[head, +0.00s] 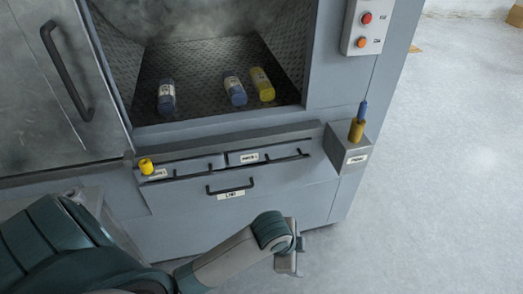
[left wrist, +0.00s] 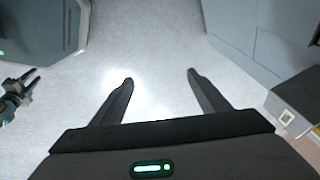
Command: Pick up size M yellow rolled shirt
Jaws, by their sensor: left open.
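A yellow rolled shirt (head: 262,84) lies in the washer's open chamber, right of two blue rolls. Its size label is too small to read. Another yellow roll (head: 357,130) stands with a blue one in the box at the right. A small yellow piece (head: 146,166) shows at the left drawer. My left gripper (head: 290,258) is outside and below the chamber, in front of the washer; the left wrist view (left wrist: 160,80) shows its fingers apart and empty above bare floor. A dark gripper-like part, seemingly my right gripper (left wrist: 18,92), shows at that view's left edge, its jaws unclear.
Two blue rolls (head: 166,96) (head: 235,91) lie on the dark chamber floor. The chamber's front ledge and the labelled drawers (head: 232,185) with handles are below it. The grey box (head: 346,152) juts out at the right. Open floor (head: 440,180) is to the right.

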